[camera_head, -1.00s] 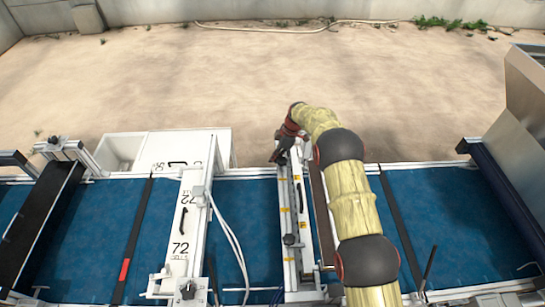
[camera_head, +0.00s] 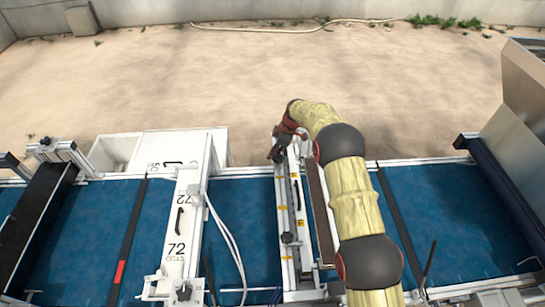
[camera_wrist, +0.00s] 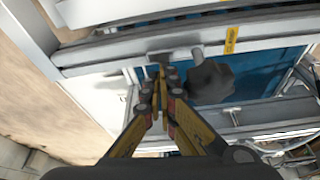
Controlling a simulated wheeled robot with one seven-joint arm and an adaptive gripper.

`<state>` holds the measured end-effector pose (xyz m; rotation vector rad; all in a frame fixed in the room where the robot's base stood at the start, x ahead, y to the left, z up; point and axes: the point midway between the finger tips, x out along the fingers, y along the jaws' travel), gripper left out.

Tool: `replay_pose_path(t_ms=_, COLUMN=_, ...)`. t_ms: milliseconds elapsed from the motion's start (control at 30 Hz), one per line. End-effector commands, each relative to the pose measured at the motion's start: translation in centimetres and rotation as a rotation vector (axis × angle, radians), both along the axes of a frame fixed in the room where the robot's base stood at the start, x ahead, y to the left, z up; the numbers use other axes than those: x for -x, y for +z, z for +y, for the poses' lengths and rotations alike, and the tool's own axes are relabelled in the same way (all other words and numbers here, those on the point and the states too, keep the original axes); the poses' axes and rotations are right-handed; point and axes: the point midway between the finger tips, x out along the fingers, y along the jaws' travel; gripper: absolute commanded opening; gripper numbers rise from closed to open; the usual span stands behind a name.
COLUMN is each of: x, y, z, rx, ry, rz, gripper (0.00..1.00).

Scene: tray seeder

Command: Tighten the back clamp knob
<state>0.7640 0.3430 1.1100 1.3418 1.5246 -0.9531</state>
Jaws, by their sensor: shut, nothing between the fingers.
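A dark lobed knob (camera_wrist: 210,82) shows in the wrist view, beside the rail and just right of my fingertips. I take it for the back clamp knob. My gripper (camera_wrist: 160,80) is shut with its fingertips together and nothing between them. The fingertips are close to the knob's left side; I cannot tell whether they touch it. In the head view my gripper (camera_head: 277,152) is at the far end of the white crossbar assembly (camera_head: 284,205), at the belt's back edge. It hides the knob there.
A dark knob (camera_head: 288,238) sits nearer on the same assembly. A white unit marked 72 (camera_head: 177,249) with hoses stands to the left over the blue belt (camera_head: 245,215). A white bin (camera_head: 115,152) is behind the belt. Open sandy floor lies beyond.

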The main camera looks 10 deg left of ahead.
Motion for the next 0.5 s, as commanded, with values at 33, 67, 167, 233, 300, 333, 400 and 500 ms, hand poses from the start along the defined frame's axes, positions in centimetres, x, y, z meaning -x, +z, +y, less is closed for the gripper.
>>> replay_pose_path(t_ms=33, x=-0.06, y=-0.11, z=-0.05, rx=0.000, ry=-0.010, rz=-0.001, gripper=0.00)
replay_pose_path(t_ms=67, x=-0.10, y=-0.07, z=-0.07, rx=0.000, ry=-0.016, rz=-0.002, gripper=0.00)
replay_pose_path(t_ms=167, x=-0.18, y=-0.09, z=-0.16, rx=0.000, ry=-0.038, rz=-0.003, gripper=0.00)
replay_pose_path(t_ms=233, x=-0.20, y=-0.15, z=-0.25, rx=0.000, ry=-0.054, rz=-0.001, gripper=0.00)
replay_pose_path(t_ms=300, x=-0.25, y=-0.18, z=-0.35, rx=0.000, ry=-0.077, rz=0.000, gripper=0.00)
replay_pose_path(t_ms=333, x=-0.27, y=-0.21, z=-0.41, rx=0.000, ry=-0.089, rz=-0.001, gripper=0.00)
replay_pose_path(t_ms=400, x=-0.39, y=-0.26, z=-0.56, rx=0.000, ry=-0.123, rz=-0.001, gripper=0.00)
replay_pose_path(t_ms=500, x=-0.56, y=-0.36, z=-0.86, rx=0.000, ry=-0.186, rz=-0.002, gripper=0.00)
